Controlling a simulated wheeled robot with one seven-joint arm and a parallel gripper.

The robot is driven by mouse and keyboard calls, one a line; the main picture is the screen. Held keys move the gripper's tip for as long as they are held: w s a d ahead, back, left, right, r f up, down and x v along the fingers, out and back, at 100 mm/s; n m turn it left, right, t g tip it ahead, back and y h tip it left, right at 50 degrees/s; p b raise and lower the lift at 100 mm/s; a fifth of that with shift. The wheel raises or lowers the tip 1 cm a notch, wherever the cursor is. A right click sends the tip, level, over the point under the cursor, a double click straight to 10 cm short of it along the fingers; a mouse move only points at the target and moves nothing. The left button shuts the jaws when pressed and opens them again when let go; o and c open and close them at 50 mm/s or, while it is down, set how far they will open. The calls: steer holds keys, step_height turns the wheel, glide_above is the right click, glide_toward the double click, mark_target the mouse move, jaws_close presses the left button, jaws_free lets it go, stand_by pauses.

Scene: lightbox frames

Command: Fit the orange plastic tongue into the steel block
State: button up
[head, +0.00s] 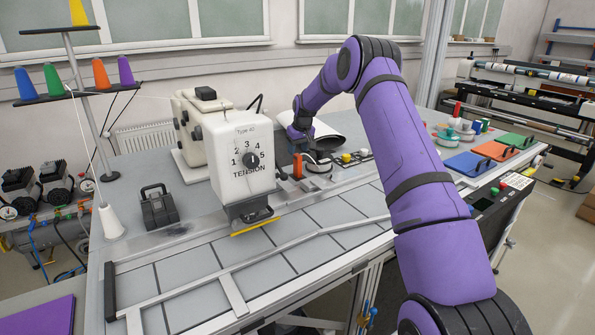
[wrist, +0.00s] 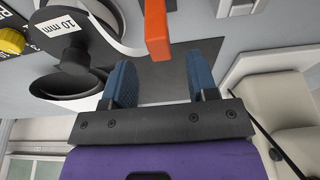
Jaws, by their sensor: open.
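The orange plastic tongue (head: 297,166) stands upright on the table to the right of the white machine. In the wrist view the orange tongue (wrist: 158,32) lies just beyond my fingertips, roughly in line with the gap between them. My gripper (wrist: 163,80) is open with two blue fingers, and nothing is between them. In the head view my gripper (head: 300,140) is low over the table, just behind the tongue and partly hidden.
The white machine (head: 238,158) marked TENSION stands left of my gripper. A black round part marked 10 mm (wrist: 70,48) with a white band is close to the tongue. A yellow knob (wrist: 10,41) is beside it. A dark block with a handle (head: 158,207) is farther left.

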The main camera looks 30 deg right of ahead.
mark_target(298, 155)
steer(key=shift+s+x, duration=0.2)
steer(key=shift+x, duration=1.15)
steer(key=shift+s+x, duration=0.2)
steer(key=shift+x, duration=1.2)
jaws_close()
